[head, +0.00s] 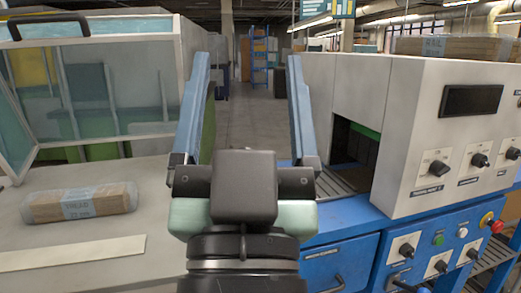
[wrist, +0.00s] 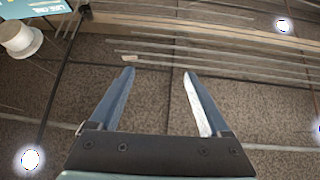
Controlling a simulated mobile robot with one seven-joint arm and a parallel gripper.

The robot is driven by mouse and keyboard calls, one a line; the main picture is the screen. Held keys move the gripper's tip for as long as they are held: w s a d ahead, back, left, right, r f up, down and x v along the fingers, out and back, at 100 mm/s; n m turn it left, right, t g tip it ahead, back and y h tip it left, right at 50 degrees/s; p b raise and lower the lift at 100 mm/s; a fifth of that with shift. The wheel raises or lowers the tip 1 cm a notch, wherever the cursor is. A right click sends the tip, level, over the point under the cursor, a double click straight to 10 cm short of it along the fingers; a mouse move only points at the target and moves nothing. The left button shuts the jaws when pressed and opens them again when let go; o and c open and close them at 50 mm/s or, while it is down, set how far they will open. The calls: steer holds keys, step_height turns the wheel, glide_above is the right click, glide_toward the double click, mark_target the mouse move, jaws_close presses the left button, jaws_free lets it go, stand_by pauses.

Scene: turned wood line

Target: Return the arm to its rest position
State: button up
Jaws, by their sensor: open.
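My gripper (head: 248,62) stands in the middle of the head view, with its two long blue fingers spread wide and nothing between them. It is apart from the machine and the bench beside it. In the wrist view my gripper (wrist: 158,74) also shows open and empty, with a dark panelled ceiling, pipes and bright lamps behind it.
At left, a wrapped wood bundle (head: 80,202) and a flat pale strip (head: 72,253) lie on a light bench below a raised clear guard (head: 105,95). At right stands a blue and cream machine (head: 420,130) with knobs and an opening. A clear aisle (head: 240,115) runs back between them.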

steer(key=s+r+t+p, duration=0.1)
steer(key=s+r+p, duration=0.2)
steer(key=r+p, duration=2.1)
step_height(320, 180, up, 6)
steer(key=shift+d+f+n, duration=0.1)
steer(key=shift+d+n, duration=0.2)
steer(key=shift+d, duration=0.15)
steer(key=shift+s, duration=0.1)
